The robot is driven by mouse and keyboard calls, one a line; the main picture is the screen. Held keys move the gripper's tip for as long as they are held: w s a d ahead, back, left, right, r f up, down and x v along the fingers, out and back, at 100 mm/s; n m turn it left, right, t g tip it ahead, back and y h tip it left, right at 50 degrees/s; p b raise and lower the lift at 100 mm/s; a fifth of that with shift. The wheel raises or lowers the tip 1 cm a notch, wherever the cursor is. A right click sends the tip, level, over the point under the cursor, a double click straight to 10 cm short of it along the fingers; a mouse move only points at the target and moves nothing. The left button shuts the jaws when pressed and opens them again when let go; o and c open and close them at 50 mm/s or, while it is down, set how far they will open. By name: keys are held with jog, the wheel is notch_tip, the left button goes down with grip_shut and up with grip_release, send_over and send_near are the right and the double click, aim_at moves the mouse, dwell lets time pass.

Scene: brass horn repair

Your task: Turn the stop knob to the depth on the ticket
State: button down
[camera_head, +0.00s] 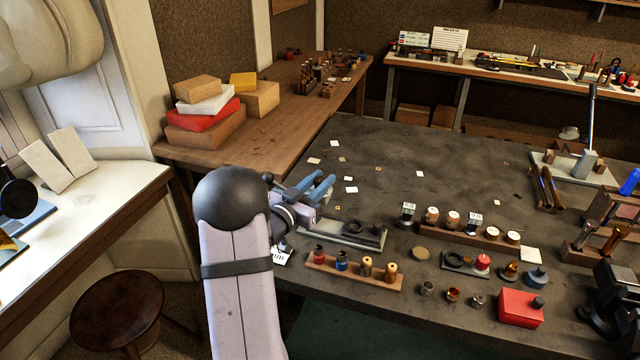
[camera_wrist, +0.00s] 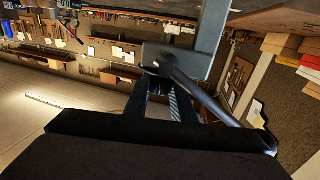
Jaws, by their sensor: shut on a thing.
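My gripper (camera_head: 318,188) is at the left of the dark bench, over the left end of a grey fixture (camera_head: 335,238) with a black ring (camera_head: 354,228). In the wrist view my gripper (camera_wrist: 168,85) is shut on a grey metal part (camera_wrist: 190,62). I cannot tell whether that part is the stop knob. A dark rod (camera_wrist: 205,95) runs across beside the fingers. A white card with dark print (camera_head: 281,257), possibly the ticket, lies at the bench's left edge, partly behind my arm; its text is unreadable.
A wooden rack (camera_head: 353,272) with coloured knobs stands in front of the fixture. To the right are small number cards (camera_head: 408,208), a wooden rack of white-topped pieces (camera_head: 470,233), metal cups and a red box (camera_head: 521,308). The bench's far middle holds only scattered paper scraps.

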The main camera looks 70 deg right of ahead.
aim_at(317, 183)
jog(key=shift+r+g, duration=0.15)
jog(key=shift+g, duration=0.15)
jog(key=c, duration=1.5)
grip_release()
jog(key=b+v, duration=0.2)
jog(key=v, duration=0.5)
jog(key=shift+a, duration=0.15)
jog(key=shift+w+r, duration=0.1)
